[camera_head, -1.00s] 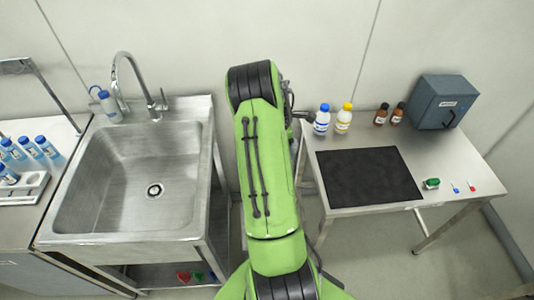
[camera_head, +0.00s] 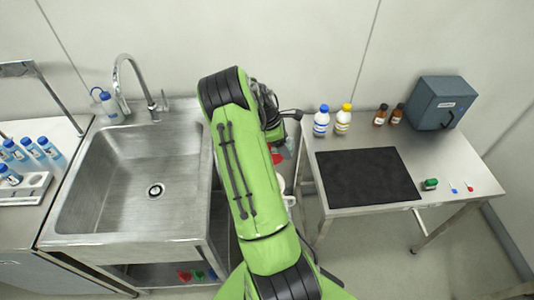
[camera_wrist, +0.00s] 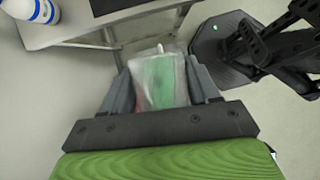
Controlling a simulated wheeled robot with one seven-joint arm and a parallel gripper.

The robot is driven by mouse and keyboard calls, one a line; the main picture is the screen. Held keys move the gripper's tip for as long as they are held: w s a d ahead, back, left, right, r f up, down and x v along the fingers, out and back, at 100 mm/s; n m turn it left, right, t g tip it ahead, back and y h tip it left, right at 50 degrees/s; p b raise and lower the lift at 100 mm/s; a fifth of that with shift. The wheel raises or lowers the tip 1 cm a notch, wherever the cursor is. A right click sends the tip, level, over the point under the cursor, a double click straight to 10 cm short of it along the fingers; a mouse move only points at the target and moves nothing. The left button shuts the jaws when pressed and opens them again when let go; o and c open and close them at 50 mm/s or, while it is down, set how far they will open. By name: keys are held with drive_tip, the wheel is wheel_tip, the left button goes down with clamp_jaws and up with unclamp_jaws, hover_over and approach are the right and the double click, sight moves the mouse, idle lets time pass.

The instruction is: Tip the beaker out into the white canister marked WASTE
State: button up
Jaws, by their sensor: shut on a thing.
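In the wrist view, my gripper (camera_wrist: 163,95) is shut on a translucent beaker (camera_wrist: 168,68) with green contents, held between its two fingers. A small pale tip shows at the beaker's far end. In the head view my arm hides the beaker and most of the gripper, which is over the gap between sink and right table. A white thing (camera_head: 288,200) shows partly beside my arm in that gap, with something red (camera_head: 277,158) above it. The white thing may be the canister; no WASTE marking is readable.
The steel sink (camera_head: 155,190) is left of my arm. The right table (camera_head: 335,195) carries a black mat (camera_head: 367,177), a blue-capped bottle (camera_head: 321,121), a yellow-capped bottle (camera_head: 343,119), brown bottles (camera_head: 381,116) and a grey box (camera_head: 441,103). Floor shows between sink and table.

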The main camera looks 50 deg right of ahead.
drive_tip(key=shift+w+a+r+g, duration=0.1)
drive_tip(key=shift+r+g, duration=0.1)
drive_tip(key=shift+g, duration=0.1)
drive_tip(key=shift+h, duration=0.3)
drive_tip(key=shift+w+a+r+g+p, duration=0.1)
drive_tip(key=shift+g+p, duration=0.2)
drive_tip(key=shift+p, duration=0.2)
